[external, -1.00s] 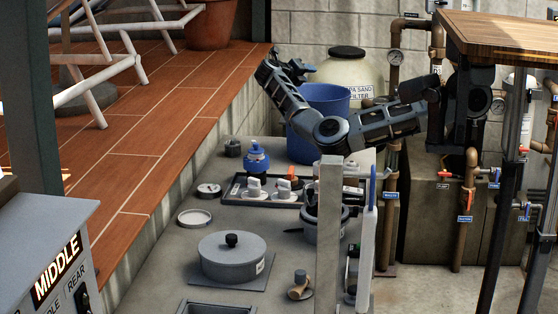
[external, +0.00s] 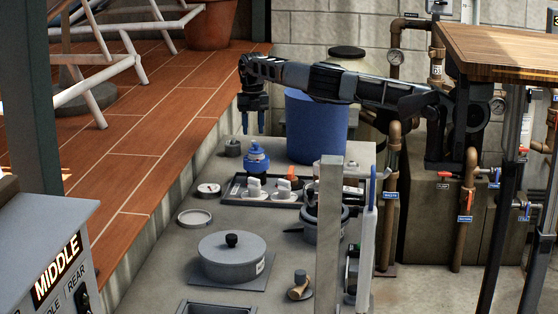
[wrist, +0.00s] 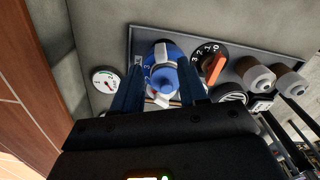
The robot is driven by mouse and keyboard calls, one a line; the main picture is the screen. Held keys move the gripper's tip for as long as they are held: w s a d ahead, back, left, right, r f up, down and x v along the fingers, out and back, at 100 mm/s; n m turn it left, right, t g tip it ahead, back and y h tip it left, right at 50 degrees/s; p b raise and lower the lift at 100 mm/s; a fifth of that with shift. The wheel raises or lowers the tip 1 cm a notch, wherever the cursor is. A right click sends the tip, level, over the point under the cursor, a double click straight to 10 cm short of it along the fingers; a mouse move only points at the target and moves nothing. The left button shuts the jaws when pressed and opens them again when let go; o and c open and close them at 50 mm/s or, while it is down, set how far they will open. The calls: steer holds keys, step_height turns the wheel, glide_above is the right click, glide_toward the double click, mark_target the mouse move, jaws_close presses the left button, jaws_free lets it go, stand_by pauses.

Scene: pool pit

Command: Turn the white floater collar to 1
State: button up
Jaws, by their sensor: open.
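The blue floater (external: 256,160) stands upright at the left end of the dark tray (external: 228,197). In the wrist view the blue floater (wrist: 163,78) lies between my fingers in the picture. White parts of its collar (wrist: 167,41) show around the blue body, with numbers on the ring, 2 and 3 among them. Which number is set I cannot tell. My gripper (external: 253,130) points straight down above the floater, open and empty, with its fingertips apart from it. In the wrist view my gripper (wrist: 158,68) spans the floater, one finger on each side.
A blue bucket (external: 319,125) stands close behind at the right. A lidded grey pot (external: 233,258) stands toward the front.

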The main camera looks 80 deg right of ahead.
steer(key=shift+f, duration=2.25)
jaws_close()
